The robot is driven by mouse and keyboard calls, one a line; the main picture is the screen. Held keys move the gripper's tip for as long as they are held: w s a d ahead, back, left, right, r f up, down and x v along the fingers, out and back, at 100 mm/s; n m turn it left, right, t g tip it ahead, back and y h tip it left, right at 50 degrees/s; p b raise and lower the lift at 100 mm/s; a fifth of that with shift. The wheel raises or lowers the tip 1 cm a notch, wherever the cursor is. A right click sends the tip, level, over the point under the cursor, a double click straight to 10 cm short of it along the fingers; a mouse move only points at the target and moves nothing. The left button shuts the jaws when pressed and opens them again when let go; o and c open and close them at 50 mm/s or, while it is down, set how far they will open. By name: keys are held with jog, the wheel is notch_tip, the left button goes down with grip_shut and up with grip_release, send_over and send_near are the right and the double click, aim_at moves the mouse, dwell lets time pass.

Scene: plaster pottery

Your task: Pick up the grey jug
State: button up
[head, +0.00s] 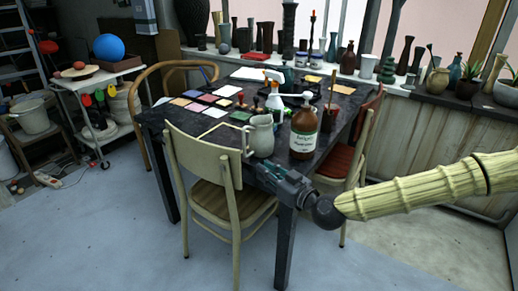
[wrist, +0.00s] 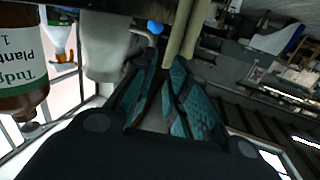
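The grey jug (head: 262,136) stands upright at the near edge of the dark table (head: 185,118), left of a brown bottle. Its handle faces left in the head view. In the wrist view, which is turned round, the jug (wrist: 108,50) shows at upper left with its handle toward the fingers. My gripper (head: 262,168) is just below and in front of the jug, near the table edge, apart from it. In the wrist view the fingers of my gripper (wrist: 167,64) come close together at their tips, with no object seen held. Whether they fully meet is unclear.
The brown bottle (head: 304,132) with a white label stands close right of the jug. A white spray bottle (head: 274,92) is behind it. A wooden chair (head: 205,155) stands left of my gripper, and a red-seated chair (head: 338,160) right. Coloured tiles (head: 195,106) lie behind the jug.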

aim_at(245, 147)
jog(key=w+a+r, duration=0.2)
jog(key=w+a, duration=0.3)
jog(key=w, duration=0.4)
jog(key=shift+w+a+t+b, duration=0.2)
jog(key=shift+w+t+b, duration=0.1)
jog(key=shift+b, duration=0.1)
grip_shut()
jog(key=shift+r, duration=0.1)
